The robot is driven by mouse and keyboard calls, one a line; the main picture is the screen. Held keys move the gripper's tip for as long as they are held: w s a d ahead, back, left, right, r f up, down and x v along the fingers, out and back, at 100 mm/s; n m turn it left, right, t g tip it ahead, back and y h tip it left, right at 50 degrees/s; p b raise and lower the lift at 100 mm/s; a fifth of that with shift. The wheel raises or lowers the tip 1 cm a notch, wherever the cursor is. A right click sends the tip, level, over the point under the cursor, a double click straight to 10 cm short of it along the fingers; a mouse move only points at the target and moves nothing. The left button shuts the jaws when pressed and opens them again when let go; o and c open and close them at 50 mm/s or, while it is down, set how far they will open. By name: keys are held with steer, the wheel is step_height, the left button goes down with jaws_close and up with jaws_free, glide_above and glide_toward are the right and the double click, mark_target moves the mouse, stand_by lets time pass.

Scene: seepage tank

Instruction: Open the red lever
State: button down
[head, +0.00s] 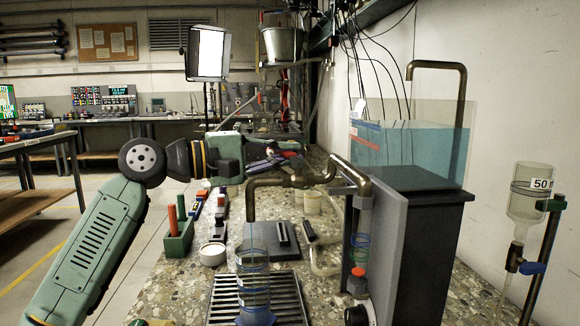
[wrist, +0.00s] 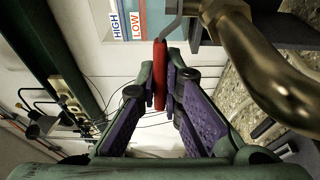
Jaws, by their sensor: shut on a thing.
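The red lever (wrist: 160,75) is a slim red handle on a grey metal arm, next to a brass pipe (wrist: 255,60) in the wrist view. My gripper (wrist: 161,88) has its purple-padded fingers closed on the lever, one on each side. In the head view my gripper (head: 290,158) reaches in from the left at the brass pipe (head: 272,182), and the lever is mostly hidden by the fingers. The pipe's spout points down over a clear cylinder (head: 253,285). The clear tank (head: 415,150) holds blue water at the right.
A metal drain grate (head: 285,300) lies under the spout. A funnel bottle (head: 530,200) is on a stand at the far right.

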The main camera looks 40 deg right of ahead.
steer(key=c, duration=1.7)
jaws_free()
steer(key=shift+a, duration=0.1)
steer(key=v, duration=1.2)
steer(key=shift+c, duration=0.3)
